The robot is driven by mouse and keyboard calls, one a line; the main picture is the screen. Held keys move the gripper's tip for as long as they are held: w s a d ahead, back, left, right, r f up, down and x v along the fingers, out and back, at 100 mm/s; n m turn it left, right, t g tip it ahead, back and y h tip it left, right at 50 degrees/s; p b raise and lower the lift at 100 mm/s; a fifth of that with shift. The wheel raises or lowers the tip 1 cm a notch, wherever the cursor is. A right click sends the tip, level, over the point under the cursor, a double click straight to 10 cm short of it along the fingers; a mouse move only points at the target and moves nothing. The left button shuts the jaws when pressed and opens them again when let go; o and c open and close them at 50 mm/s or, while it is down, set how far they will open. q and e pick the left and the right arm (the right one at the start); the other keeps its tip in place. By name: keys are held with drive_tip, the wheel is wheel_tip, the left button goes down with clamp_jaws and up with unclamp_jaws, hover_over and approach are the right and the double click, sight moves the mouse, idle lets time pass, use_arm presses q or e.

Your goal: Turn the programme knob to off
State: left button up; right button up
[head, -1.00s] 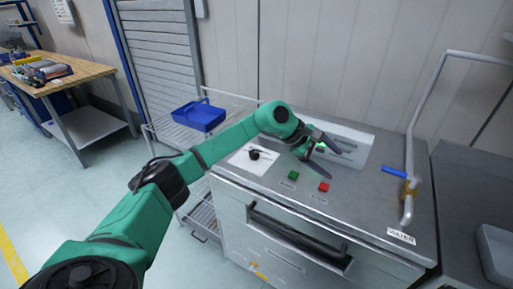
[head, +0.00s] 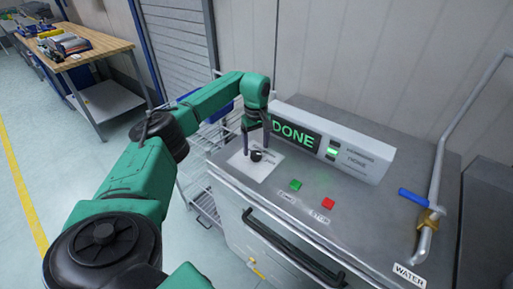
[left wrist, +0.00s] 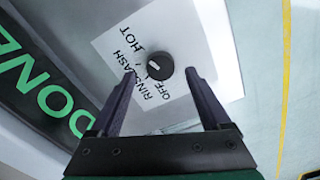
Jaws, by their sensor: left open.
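The programme knob (head: 257,156) is small, black and round, on a white label plate (head: 250,172) on top of the steel machine. In the left wrist view the knob (left wrist: 158,66) has a light pointer mark. Printed words around it include OFF, HOT and WASH; part of the lettering is hidden by the knob and a finger. My left gripper (head: 257,147) points down over the knob, open, with one finger to each side of it. Whether the fingers touch it cannot be told. My right gripper is not in view.
A display box (head: 355,160) behind the knob reads DONE. A green button (head: 295,185) and a red button (head: 328,203) are in front of it. A bent pipe with a blue-handled tap (head: 413,196) rises at the right. A bar handle (head: 290,247) crosses the machine's front.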

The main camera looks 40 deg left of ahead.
sight(255, 155)
use_arm(q)
drive_tip(key=shift+w+f, duration=0.15)
drive_tip(key=shift+f, duration=1)
drive_tip(key=shift+s+d, duration=0.1)
drive_tip(key=shift+s, duration=0.3)
drive_tip(key=shift+f, duration=0.1)
clamp_jaws()
